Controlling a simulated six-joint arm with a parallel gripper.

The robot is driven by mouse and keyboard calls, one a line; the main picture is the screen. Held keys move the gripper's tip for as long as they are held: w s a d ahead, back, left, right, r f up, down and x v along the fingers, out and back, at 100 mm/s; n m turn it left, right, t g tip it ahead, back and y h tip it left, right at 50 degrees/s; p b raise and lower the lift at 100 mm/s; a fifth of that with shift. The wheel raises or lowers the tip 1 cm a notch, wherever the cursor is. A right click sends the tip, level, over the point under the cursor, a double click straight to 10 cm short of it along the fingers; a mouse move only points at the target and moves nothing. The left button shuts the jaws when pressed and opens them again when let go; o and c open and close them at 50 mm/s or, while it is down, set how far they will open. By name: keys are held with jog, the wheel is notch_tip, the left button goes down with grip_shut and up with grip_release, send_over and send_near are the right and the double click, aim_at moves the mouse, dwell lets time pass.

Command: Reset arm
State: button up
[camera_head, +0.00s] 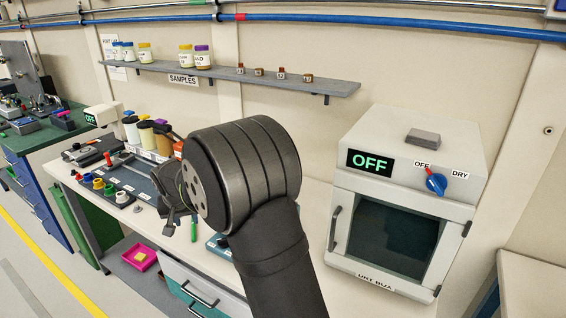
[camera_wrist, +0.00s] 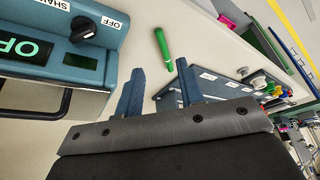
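My gripper (camera_wrist: 158,88) shows in the wrist view with its two blue-grey fingers apart and nothing between them. In the head view my arm covers the middle of the bench, and part of my gripper (camera_head: 172,212) shows just left of the big dark joint. The gripper is above the white bench top (camera_head: 318,200). A green pen-like object (camera_wrist: 163,48) lies on the bench beyond the fingertips in the wrist view; it also shows in the head view (camera_head: 194,230).
A white oven (camera_head: 405,190) reading OFF stands at the right. A blue shaker box (camera_wrist: 75,60) is near my gripper. Bottles (camera_head: 146,135), a dark tray (camera_head: 140,175) and coloured pots (camera_head: 98,184) stand at the left. A shelf (camera_head: 225,75) with jars runs along the wall.

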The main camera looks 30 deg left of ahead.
aim_at(193, 238)
jog(key=x, duration=1.2)
jog(key=shift+s+d, duration=0.1)
notch_tip(193, 238, up, 3)
jog(key=shift+r, duration=0.55)
jog(key=shift+f, duration=0.1)
